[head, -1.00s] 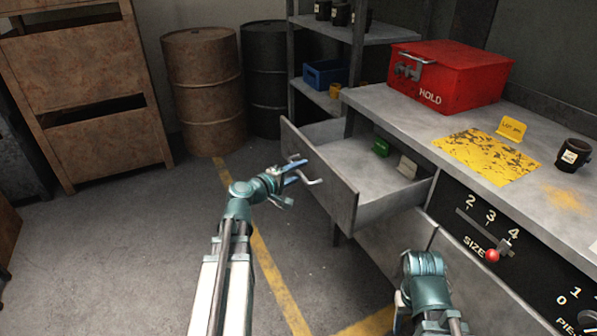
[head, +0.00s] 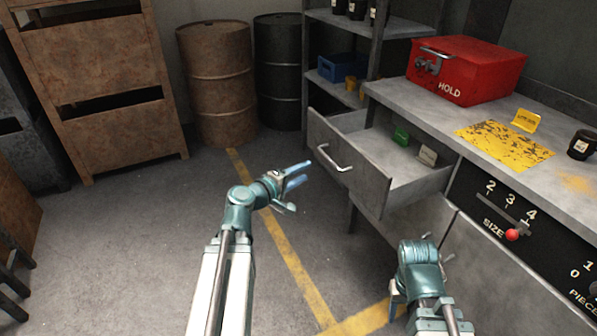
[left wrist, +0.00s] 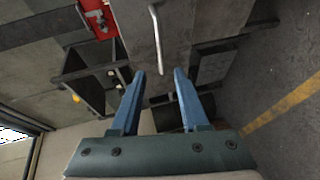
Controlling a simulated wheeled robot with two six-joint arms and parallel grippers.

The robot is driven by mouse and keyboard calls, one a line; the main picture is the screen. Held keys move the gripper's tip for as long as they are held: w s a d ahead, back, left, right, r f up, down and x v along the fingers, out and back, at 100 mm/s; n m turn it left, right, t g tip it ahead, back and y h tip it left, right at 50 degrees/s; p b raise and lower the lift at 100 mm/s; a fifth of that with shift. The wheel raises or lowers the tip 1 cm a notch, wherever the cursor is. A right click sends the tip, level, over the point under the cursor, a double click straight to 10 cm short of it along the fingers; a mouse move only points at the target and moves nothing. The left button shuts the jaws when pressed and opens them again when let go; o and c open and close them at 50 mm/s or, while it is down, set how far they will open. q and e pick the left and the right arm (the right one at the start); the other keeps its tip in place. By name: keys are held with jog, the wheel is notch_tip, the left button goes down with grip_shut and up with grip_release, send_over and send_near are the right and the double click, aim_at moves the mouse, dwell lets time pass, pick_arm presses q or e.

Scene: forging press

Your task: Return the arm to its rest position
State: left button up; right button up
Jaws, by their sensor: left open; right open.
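My left gripper (head: 298,175) is open and empty, in the air to the left of the open drawer (head: 372,187). Its blue fingers also show in the left wrist view (left wrist: 158,75), spread apart, with the drawer's bar handle (left wrist: 156,38) beyond them. In the head view the fingertips are a short gap left of that handle (head: 334,160). A green tag (head: 401,136) and a pale tag (head: 427,155) are inside the drawer. My right arm is at the lower right, in front of the bench; its gripper's fingers are hardly visible there.
Below is a panel with a red-knobbed size lever (head: 512,234). Barrels and a shelf stand behind.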

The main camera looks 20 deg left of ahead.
dwell(0.4)
pick_arm(q)
jog(key=s+d+f+m+g+h, duration=0.1)
jog(key=s+d+f+m+g, duration=0.2)
jog(key=d+f+m+g, duration=0.5)
jog(key=s+d+f+m+g+h, duration=0.1)
jog(key=s+d+f+m+h, duration=0.15)
jog(key=d, duration=0.95)
jog(key=s+d+f+m+g+y, duration=0.25)
jog(key=s+f+m+y, duration=0.2)
jog(key=s, duration=0.25)
jog(key=s+d+f+m+g+y, duration=0.1)
jog(key=s+f+m+g+y, duration=0.3)
jog(key=s, duration=0.3)
notch_tip(320, 180, up, 29)
jog(key=n+p, duration=0.1)
jog(key=p, duration=2.6)
jog(key=shift+w+y+p, duration=0.15)
jog(key=shift+y+p, duration=0.15)
jog(key=shift+p, duration=0.1)
